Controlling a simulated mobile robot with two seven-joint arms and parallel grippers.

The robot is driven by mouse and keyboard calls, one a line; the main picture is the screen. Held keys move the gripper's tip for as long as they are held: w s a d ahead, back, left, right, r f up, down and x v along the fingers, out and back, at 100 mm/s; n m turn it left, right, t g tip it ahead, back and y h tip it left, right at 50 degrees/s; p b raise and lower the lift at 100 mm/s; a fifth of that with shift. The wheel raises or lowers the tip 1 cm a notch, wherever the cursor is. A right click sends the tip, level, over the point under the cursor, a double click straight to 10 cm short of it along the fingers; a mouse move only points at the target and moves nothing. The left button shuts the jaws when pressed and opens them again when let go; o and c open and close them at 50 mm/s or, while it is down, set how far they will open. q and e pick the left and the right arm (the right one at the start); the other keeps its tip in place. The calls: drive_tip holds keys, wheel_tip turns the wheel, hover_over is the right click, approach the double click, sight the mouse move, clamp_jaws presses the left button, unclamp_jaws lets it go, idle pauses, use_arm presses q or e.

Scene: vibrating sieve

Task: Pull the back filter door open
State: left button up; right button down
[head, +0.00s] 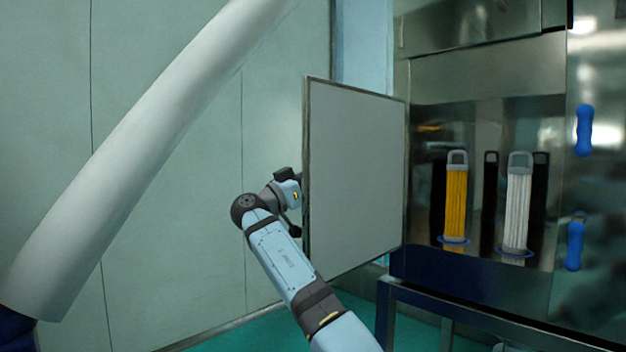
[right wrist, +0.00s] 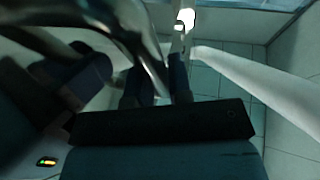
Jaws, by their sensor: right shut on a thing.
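The back filter door (head: 355,180) is a flat grey panel with a thin metal rim. It stands swung out from the steel cabinet, its right edge by the cabinet and its left edge free. My right arm comes up from the bottom, and its gripper (head: 294,198) is at the door's free left edge, partly hidden behind it. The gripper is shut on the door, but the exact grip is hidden. In the right wrist view the dark gripper (right wrist: 160,95) is close to a blurred shiny metal part. My left gripper is not in view.
The cabinet's open bay (head: 485,190) shows a yellow filter (head: 456,200) and a white filter (head: 517,205). Blue handles (head: 584,130) are on the cabinet at right. A thick pale pipe (head: 150,150) slants across the left. Green floor lies below the door.

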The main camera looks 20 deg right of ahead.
idle(0.4)
drive_tip(key=c, duration=1.4)
unclamp_jaws()
drive_tip(key=shift+o, duration=0.2)
drive_tip(key=v, duration=1.3)
drive_tip(key=shift+a, duration=0.35)
drive_tip(key=shift+p, duration=0.35)
